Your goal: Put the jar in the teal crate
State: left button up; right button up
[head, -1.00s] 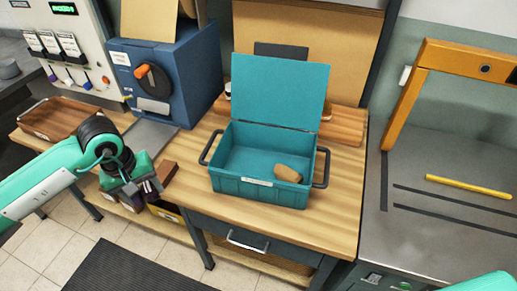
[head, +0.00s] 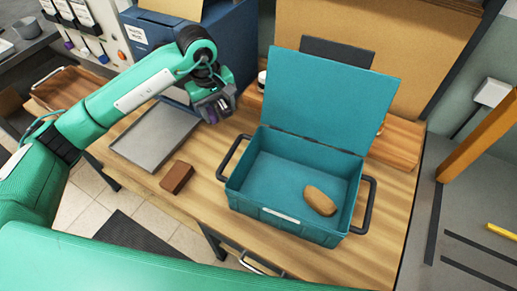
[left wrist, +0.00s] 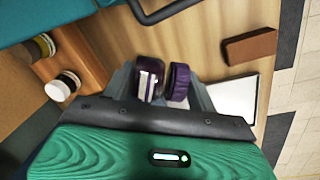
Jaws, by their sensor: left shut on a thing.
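The teal crate (head: 285,215) stands on the wooden bench with its lid (head: 325,100) raised at the back. A brown rounded object (head: 320,201) lies inside it, on the right of its floor. My left gripper (head: 215,106) is above the bench, left of the crate and outside it. It is shut on a dark purple jar (left wrist: 150,78) with a pale label and a purple lid (left wrist: 179,82). The gripper hides part of the jar in the head view. My right gripper is not in view.
Black handles (head: 233,157) stick out from the crate's sides. A grey tray (head: 155,137) and a brown block (head: 177,177) lie on the bench to the left. A white-lidded jar (left wrist: 63,86) stands near the crate's back. Bare bench lies left of the crate.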

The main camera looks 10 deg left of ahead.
pick_arm(q)
notch_tip(320, 180, down, 12)
jog(key=shift+r+p, duration=0.1)
jog(key=shift+p, duration=1.15)
jog(key=shift+f, duration=0.4)
jog(key=shift+d+f, duration=0.1)
jog(key=d+p, duration=0.2)
jog(key=d, duration=0.1)
jog(key=shift+w+d, duration=0.15)
jog(key=shift+d+f, duration=0.1)
jog(key=shift+d, duration=0.25)
jog(key=shift+f+p, duration=0.4)
jog(key=shift+f, duration=0.1)
jog(key=shift+a, duration=0.15)
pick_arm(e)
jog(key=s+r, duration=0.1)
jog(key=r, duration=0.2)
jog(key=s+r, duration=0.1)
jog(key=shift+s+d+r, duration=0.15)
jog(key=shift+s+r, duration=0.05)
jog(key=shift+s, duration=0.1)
pick_arm(q)
jog(key=shift+f, duration=0.1)
